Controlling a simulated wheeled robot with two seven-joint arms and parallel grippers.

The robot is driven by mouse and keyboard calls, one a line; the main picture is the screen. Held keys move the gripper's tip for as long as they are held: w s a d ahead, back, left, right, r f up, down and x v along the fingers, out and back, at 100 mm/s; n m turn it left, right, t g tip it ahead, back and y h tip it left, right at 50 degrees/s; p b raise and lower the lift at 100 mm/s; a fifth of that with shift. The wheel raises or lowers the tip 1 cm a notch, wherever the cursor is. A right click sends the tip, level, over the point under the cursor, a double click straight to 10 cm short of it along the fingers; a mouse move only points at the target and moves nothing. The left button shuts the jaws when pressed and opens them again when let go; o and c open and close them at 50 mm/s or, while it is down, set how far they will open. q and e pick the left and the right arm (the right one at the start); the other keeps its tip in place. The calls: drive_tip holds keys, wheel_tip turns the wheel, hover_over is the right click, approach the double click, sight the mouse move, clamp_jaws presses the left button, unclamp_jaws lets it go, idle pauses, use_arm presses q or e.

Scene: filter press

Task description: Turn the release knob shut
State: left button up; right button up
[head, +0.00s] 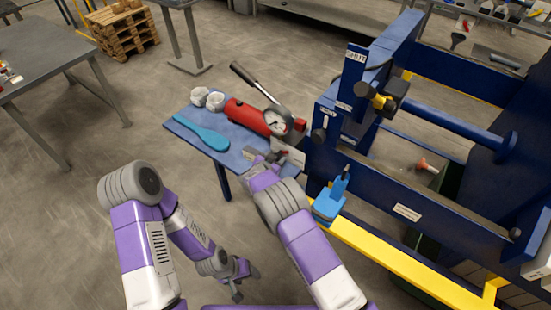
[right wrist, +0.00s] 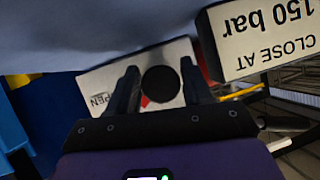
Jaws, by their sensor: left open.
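The release knob (right wrist: 160,87) is a round black knob in front of a white plate (right wrist: 97,92) that bears part of the word OPEN and a bit of red. In the right wrist view my right gripper (right wrist: 158,82) has one dark finger on each side of the knob, with no clear gap. In the head view my right gripper (head: 262,166) is at the near end of the red hand pump (head: 246,117), and the knob itself is hidden there. My left gripper (head: 238,290) is open and empty, low over the floor.
The blue press frame (head: 385,190) and yellow rail (head: 395,259) bound the right side.

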drive_tip(key=v, duration=0.7)
drive_tip(key=shift+s+a+r+p, duration=0.1)
drive_tip(key=shift+s+r+p, duration=0.1)
drive_tip(key=shift+p, duration=0.1)
drive_tip(key=shift+f, duration=0.15)
